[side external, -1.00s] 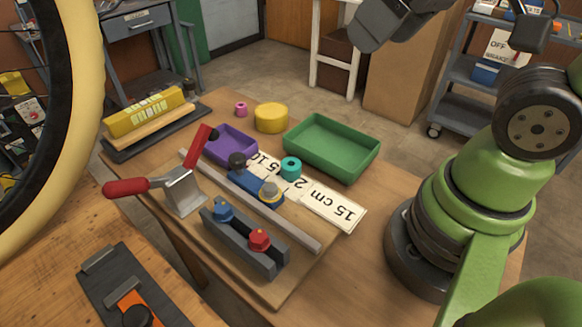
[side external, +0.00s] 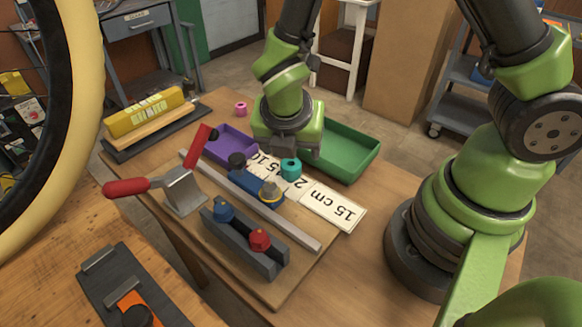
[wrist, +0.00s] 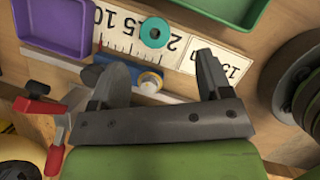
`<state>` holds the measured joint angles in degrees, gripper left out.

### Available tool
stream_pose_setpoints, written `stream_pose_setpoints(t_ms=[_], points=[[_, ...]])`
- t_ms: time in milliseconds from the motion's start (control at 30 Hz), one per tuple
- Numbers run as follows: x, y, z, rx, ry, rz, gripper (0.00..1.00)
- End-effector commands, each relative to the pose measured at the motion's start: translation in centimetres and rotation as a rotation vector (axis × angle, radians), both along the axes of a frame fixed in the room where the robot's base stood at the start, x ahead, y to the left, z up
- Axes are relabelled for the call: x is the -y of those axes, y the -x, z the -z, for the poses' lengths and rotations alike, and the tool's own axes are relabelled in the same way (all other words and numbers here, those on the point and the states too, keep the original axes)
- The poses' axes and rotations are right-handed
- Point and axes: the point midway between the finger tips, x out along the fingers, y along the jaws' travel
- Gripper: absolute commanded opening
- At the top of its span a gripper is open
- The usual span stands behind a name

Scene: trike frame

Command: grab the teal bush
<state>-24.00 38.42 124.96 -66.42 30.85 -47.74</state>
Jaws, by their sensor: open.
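The teal bush (side external: 291,169) is a short ring with a hole, standing on the printed scale strip (side external: 333,205) on the wooden board. It also shows in the wrist view (wrist: 154,32), beyond my fingertips and roughly centred between them. My gripper (side external: 288,148) is above and just behind the bush in the side view. In the wrist view its two fingers (wrist: 163,68) are spread apart with nothing held between them. The side view does not clearly show the gap between the fingertips and the bush.
A purple tray (side external: 229,143) is left of the bush and a green tray (side external: 355,158) behind right. A blue clamp piece (side external: 247,181) stands close in front. A red-handled toggle clamp (side external: 180,190) and a grey block with blue and red knobs (side external: 243,243) are nearer the camera.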

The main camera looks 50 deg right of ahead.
Motion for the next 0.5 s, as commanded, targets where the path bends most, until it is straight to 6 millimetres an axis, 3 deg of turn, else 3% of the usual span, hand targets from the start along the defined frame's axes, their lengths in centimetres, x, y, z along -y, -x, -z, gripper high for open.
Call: stream_pose_setpoints(t_ms=[500], points=[[1.2,-1.3,5.0,-0.003,-0.001,0.006,0.71]])
